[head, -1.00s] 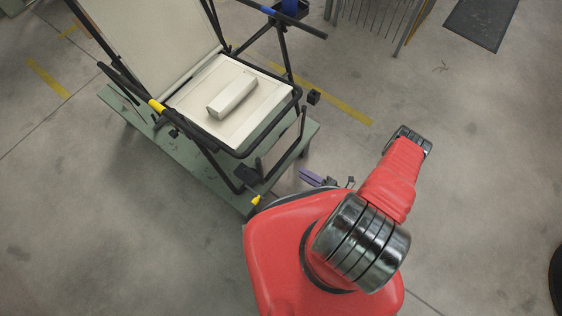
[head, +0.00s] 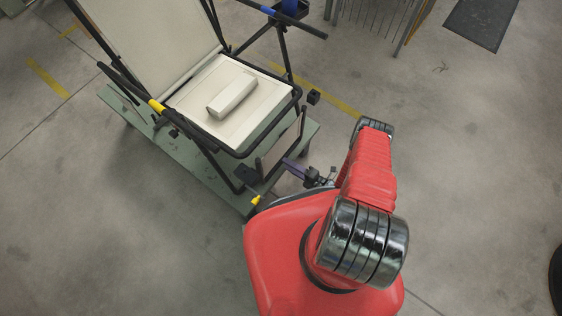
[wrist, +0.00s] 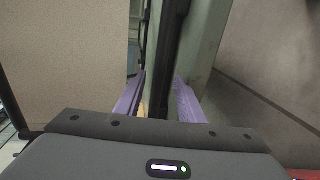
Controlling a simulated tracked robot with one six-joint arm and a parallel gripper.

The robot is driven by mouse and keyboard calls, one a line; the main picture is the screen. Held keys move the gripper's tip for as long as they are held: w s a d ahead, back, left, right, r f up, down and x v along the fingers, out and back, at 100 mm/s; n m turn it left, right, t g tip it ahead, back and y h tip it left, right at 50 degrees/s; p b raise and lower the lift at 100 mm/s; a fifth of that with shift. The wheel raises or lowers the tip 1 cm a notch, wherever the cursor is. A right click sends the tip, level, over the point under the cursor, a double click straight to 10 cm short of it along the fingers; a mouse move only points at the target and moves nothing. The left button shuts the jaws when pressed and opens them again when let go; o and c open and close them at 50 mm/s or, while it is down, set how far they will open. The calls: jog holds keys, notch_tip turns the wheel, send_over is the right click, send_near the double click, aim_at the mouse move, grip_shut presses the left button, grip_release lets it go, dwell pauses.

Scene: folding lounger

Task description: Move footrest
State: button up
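The folding lounger has a cream backrest (head: 150,30), a cream seat (head: 240,115) and a black tube frame. A black tube frame (head: 302,125) hangs below the seat's front edge; I cannot tell which part of it is the footrest. My gripper (head: 292,166) shows purple fingers close to this lower frame. In the wrist view, the two purple fingers of my gripper (wrist: 160,85) are apart, with a black bar (wrist: 172,50) running between them. Gaps show beside the bar, and I see no firm grip on it. The fingertips are partly hidden in the head view.
A cream block (head: 232,95) lies on the seat. The lounger stands on a low green platform (head: 130,108). A dark mat (head: 480,22) lies at the upper right.

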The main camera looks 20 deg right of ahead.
jog(key=shift+x, duration=2.25)
jog(key=shift+c, duration=0.5)
grip_shut()
